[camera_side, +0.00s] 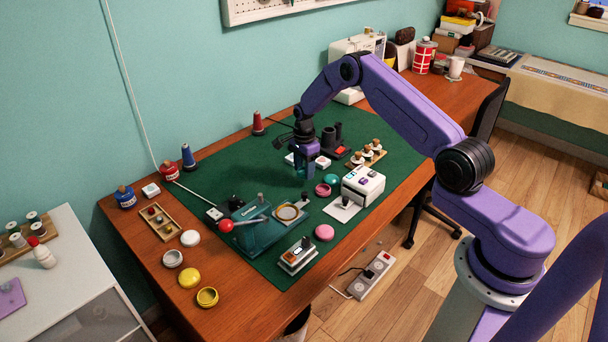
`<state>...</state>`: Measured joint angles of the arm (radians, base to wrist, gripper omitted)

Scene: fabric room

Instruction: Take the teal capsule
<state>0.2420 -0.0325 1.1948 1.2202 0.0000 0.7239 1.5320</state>
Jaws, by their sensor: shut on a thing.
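My gripper (302,175) points down, low over the green mat (216,185), near the middle of the table. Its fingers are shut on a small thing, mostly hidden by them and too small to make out. A round teal piece (331,179) lies on the mat just right of the fingers, apart from them. I cannot tell whether the held thing is the teal capsule or a part of it.
A teal press (257,234) with a red-knobbed lever stands in front, a white device (363,186) to the right. A pink disc (324,232) lies nearer. Yellow and white caps line the table's left.

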